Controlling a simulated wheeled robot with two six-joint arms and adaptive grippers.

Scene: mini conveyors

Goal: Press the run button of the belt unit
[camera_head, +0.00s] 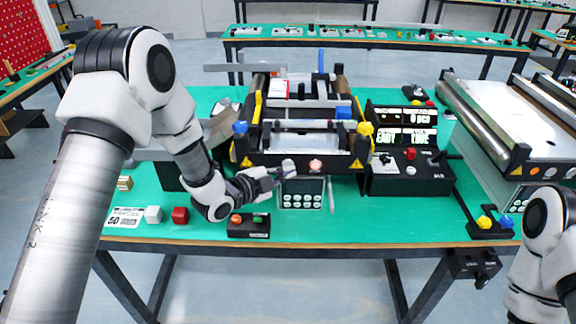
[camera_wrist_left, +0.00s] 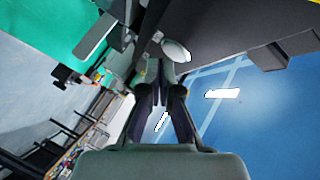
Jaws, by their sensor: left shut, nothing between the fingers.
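The belt unit (camera_head: 262,158) stands on the green table in the middle of the head view, with yellow and blue knobs and a black front. A pale round button (camera_head: 289,166) and a lit pinkish button (camera_head: 316,165) sit on its front. My left gripper (camera_head: 277,172) is shut and empty, its tips at the pale button. In the left wrist view a pale domed button (camera_wrist_left: 176,51) lies just beyond the gripper tips (camera_wrist_left: 159,72); I cannot tell whether they touch. Lettering on the buttons is not readable. My right gripper is out of view.
A keypad panel (camera_head: 301,194) sits below the front buttons. A display box (camera_head: 403,127) and a second conveyor (camera_head: 515,115) stand to the right.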

